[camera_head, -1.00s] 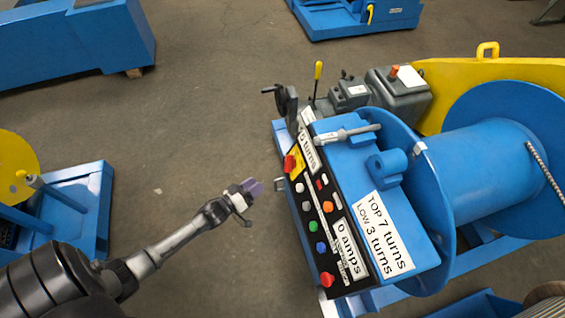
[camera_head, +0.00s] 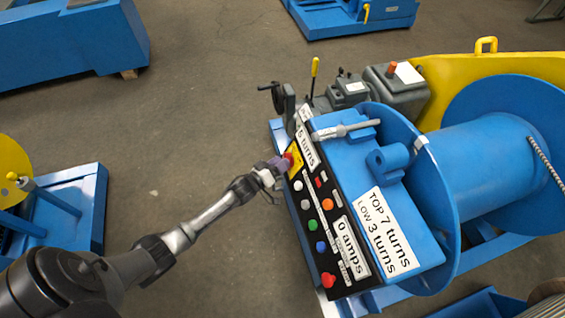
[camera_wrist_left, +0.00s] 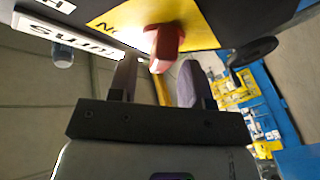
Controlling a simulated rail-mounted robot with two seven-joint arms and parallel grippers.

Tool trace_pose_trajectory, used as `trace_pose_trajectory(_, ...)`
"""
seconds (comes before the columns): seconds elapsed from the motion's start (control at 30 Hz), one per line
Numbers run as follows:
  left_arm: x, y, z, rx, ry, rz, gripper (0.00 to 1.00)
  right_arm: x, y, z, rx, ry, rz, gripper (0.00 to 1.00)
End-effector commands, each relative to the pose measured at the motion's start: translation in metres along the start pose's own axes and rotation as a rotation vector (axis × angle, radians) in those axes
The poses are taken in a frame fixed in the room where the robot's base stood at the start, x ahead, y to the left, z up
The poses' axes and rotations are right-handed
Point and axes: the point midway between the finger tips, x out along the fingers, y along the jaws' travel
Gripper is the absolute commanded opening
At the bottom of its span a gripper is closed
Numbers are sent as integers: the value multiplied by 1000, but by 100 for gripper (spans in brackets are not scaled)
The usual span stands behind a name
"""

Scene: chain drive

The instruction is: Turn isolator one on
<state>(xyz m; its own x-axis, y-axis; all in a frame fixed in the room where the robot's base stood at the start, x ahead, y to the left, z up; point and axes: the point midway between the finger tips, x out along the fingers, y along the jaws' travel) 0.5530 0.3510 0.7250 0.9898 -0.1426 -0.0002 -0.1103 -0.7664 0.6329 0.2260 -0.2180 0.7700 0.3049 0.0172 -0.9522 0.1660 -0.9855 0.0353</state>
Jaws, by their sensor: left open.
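The control panel (camera_head: 322,215) on the blue winch has a red rotary knob (camera_head: 288,157) on a yellow plate at its upper end. The knob also shows in the wrist view (camera_wrist_left: 164,46), above and just beyond the fingertips. My left gripper (camera_head: 279,163) is at this knob in the head view. Its two fingers (camera_wrist_left: 156,80) are apart, with the knob in line with the gap between them. I cannot tell whether they touch it. A second red knob (camera_head: 328,280) is at the panel's lower end. No label reading "isolator one" is legible.
Several coloured buttons, including a green one (camera_head: 313,225), line the panel beside the gripper. A hand wheel (camera_head: 285,100) and a yellow-topped lever (camera_head: 315,75) stand beyond the panel. A large blue drum (camera_head: 480,175) is at right.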

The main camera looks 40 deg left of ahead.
Motion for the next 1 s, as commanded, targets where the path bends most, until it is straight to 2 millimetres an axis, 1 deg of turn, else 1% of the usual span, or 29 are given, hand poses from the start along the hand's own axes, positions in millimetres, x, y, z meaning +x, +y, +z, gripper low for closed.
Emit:
trace_pose_trajectory(0.03, 5, 0, 0, 0, 1, 1, 45, 2, 0, 0, -1, 0, 1, 43)
trace_pose_trajectory(0.2, 12, 0, 0, 0, 0, 1, 45, 3, 0, 1, -2, 1, 1, 43)
trace_pose_trajectory(0.53, 13, 0, 0, 0, 0, 0, 45, 3, 0, 1, -1, 1, 1, 43)
trace_pose_trajectory(1.0, 13, 0, 0, 0, 0, 1, 0, 3, -1, 0, 3, 2, -3, 43)
